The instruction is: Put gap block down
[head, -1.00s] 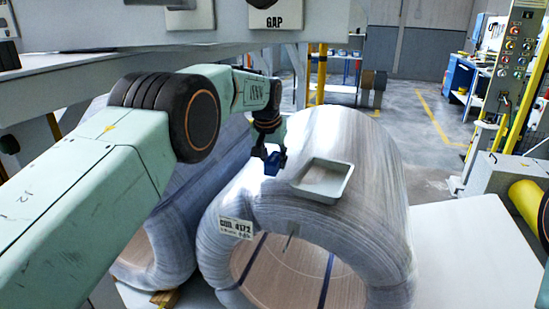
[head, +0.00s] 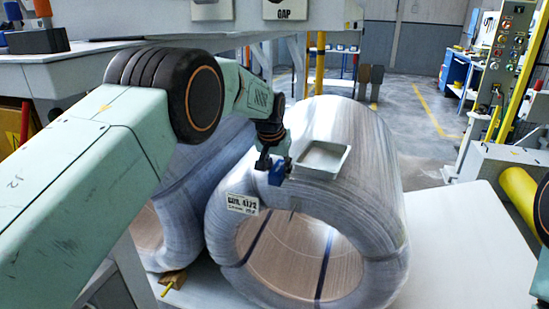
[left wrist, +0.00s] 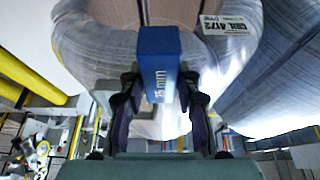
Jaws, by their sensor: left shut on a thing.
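My left gripper (head: 272,164) is shut on the blue gap block (head: 279,173), above the upper front of the wrapped coil (head: 365,170) with the tag (head: 243,204). In the left wrist view the block (left wrist: 159,62) is upright between the fingers (left wrist: 158,105), with "mm" lettering on its face; the first digits are hard to read. Whether the block touches the coil cannot be told. A shallow tray (head: 321,159) lies on top of the coil, just right of the block. My right gripper is not in view.
A second wrapped coil (head: 185,190) stands close on the left. A machine panel marked GAP (head: 285,12) hangs above. A control post (head: 505,60) and a yellow roller (head: 520,190) stand at the right. The white platform (head: 450,240) is bare right of the coil.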

